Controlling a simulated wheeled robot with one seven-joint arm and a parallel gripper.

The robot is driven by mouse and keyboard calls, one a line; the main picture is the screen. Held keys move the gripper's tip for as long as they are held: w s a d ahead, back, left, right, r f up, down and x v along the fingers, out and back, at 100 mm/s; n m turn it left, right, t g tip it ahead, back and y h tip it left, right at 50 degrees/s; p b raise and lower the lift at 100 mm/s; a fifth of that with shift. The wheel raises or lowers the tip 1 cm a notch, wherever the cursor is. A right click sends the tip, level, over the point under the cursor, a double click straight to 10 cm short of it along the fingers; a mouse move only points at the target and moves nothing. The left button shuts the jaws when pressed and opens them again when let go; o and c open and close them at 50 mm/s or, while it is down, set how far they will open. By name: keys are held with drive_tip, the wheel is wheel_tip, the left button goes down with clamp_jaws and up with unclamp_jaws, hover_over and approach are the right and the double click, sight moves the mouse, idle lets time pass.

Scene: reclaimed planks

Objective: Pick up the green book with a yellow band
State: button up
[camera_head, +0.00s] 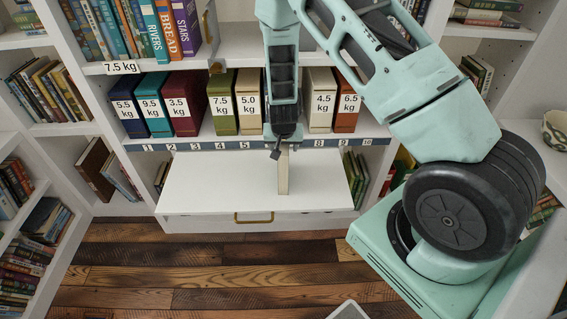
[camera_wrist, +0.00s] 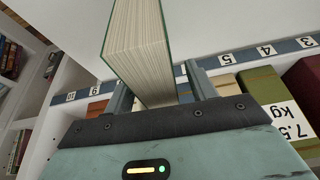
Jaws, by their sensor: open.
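A book with a thin green cover edge and a cream page block stands on edge on the white pull-out surface (camera_head: 225,180). In the head view the book (camera_head: 283,176) is a narrow pale strip below my gripper (camera_head: 278,149). In the wrist view the book (camera_wrist: 142,45) rises between the two fingers of my gripper (camera_wrist: 160,84), which is open around it. I cannot tell whether either finger touches it. No yellow band shows on the sides in view.
Behind is a shelf with a numbered strip (camera_head: 217,145) and weight-labelled books, including an olive one (camera_head: 223,100) and a dark red one (camera_head: 185,105). The white surface is otherwise clear. A brass handle (camera_head: 253,219) is on its front. Bookcases stand on both sides.

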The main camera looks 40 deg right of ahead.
drive_tip(key=shift+f, duration=0.15)
clamp_jaws()
idle(0.4)
